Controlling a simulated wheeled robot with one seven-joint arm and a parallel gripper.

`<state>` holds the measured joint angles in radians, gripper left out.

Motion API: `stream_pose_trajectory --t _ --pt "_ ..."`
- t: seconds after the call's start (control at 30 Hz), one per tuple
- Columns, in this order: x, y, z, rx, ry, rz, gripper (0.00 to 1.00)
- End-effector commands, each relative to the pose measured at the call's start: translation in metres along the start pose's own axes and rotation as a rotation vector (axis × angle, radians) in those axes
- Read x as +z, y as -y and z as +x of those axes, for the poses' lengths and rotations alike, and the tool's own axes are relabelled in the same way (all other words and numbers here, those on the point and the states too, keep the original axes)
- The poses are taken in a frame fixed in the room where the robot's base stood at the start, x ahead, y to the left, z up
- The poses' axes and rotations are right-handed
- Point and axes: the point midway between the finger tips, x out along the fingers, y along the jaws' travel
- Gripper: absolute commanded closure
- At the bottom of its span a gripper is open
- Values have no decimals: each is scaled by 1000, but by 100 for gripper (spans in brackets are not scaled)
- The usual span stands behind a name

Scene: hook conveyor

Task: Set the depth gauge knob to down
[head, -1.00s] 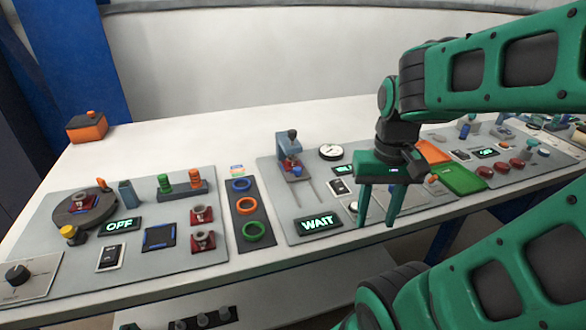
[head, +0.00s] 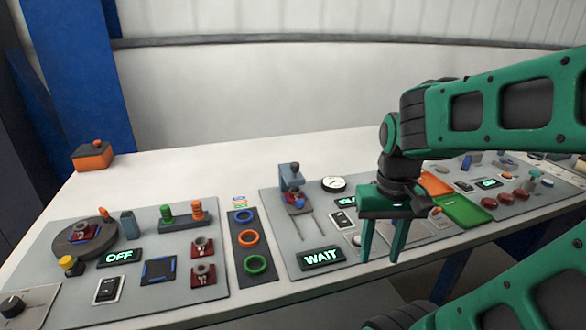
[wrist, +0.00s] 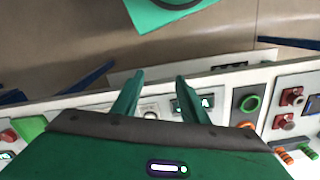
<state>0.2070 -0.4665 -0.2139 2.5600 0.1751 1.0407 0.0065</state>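No knob carries a readable label naming it a depth gauge knob. A white-faced round gauge (head: 333,184) with a dark rim sits on the grey middle panel. A small pale round knob shows lower on that panel, partly behind my finger; it also shows in the wrist view (wrist: 150,113). A black knob (head: 12,306) is on a pale plate at the lower left corner; its pointer setting is too small to read. My gripper (head: 381,260) is open and empty, fingers pointing down near the panel's front edge; the wrist view shows the fingertips apart (wrist: 159,75).
A small press (head: 291,177) stands on the middle panel, above the WAIT display (head: 320,257). Coloured rings (head: 249,238) lie to the left, then the panel with the OFF display (head: 119,256). A green tray (head: 464,209) is to the right.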

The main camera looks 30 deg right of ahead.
Motion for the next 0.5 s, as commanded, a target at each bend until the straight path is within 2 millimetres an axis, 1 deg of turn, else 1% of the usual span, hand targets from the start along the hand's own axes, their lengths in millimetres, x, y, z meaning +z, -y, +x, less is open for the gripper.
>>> stream_pose_trajectory --t 0.4,0.43,0.47,0.5 --pt "0 0 0 0 0 0 60" --pt "0 0 0 0 0 0 57" --pt "0 0 0 1 0 1 57" --pt "8 -5 -4 -3 -9 4 57"
